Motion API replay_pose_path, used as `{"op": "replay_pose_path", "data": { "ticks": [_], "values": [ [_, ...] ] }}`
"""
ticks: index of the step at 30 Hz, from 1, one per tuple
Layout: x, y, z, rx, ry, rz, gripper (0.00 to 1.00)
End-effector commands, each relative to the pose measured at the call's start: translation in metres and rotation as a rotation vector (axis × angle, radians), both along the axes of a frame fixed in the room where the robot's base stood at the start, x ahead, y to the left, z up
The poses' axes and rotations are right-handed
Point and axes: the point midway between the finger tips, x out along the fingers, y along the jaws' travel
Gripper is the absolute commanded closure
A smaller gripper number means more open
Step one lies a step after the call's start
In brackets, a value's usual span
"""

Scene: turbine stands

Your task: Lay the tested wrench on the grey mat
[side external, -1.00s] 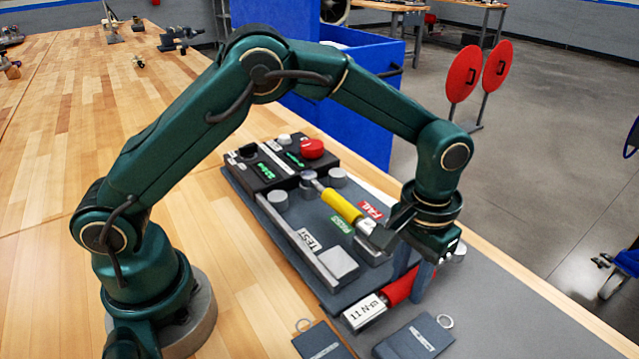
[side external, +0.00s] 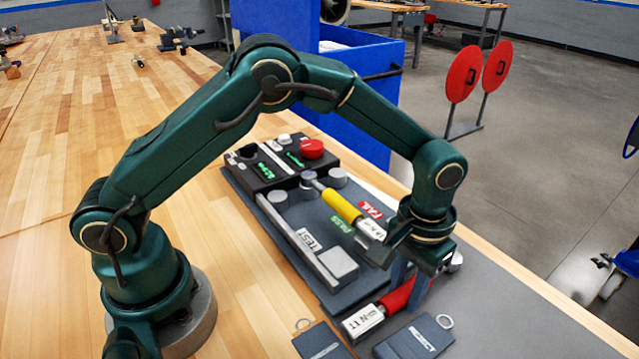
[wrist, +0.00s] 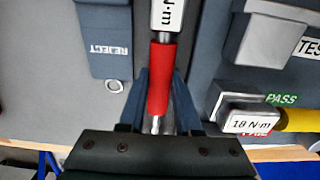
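The red-handled wrench (side external: 397,297) with a white "11 N·m" label (side external: 362,323) is over the grey mat (side external: 490,315), beside the tester's dark base. My gripper (side external: 408,285) has a finger on each side of the red handle and appears shut on it. In the wrist view the handle (wrist: 160,75) runs between the fingertips (wrist: 160,95), and its silver shaft goes under the gripper body. The wrench is low; I cannot tell whether it touches the mat. A yellow-handled wrench (side external: 341,206) labelled "18 N·m" (wrist: 250,122) lies on the tester.
The tester (side external: 275,165) has a red button (side external: 312,149), a TEST plate (side external: 308,240) and PASS and FAIL labels. A dark REJECT tag (side external: 413,338) with a ring and another dark tag (side external: 322,342) lie near the wrench's label. The mat at the right is clear.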

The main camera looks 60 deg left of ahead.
Motion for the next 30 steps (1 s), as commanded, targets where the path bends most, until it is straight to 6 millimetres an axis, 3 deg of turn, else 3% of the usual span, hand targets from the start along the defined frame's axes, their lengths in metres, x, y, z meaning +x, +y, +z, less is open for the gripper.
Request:
{"op": "replay_pose_path", "data": {
  "ticks": [3, 4, 5, 30],
  "values": [
    [0.000, 0.000, 0.000, 0.002, 0.001, -0.001, 0.43],
    [0.000, 0.000, 0.002, 0.002, 0.001, -0.001, 0.26],
    [0.000, 0.000, 0.005, 0.002, 0.000, -0.001, 0.23],
    [0.000, 0.000, 0.067, 0.001, 0.000, -0.001, 0.23]
  ]
}}
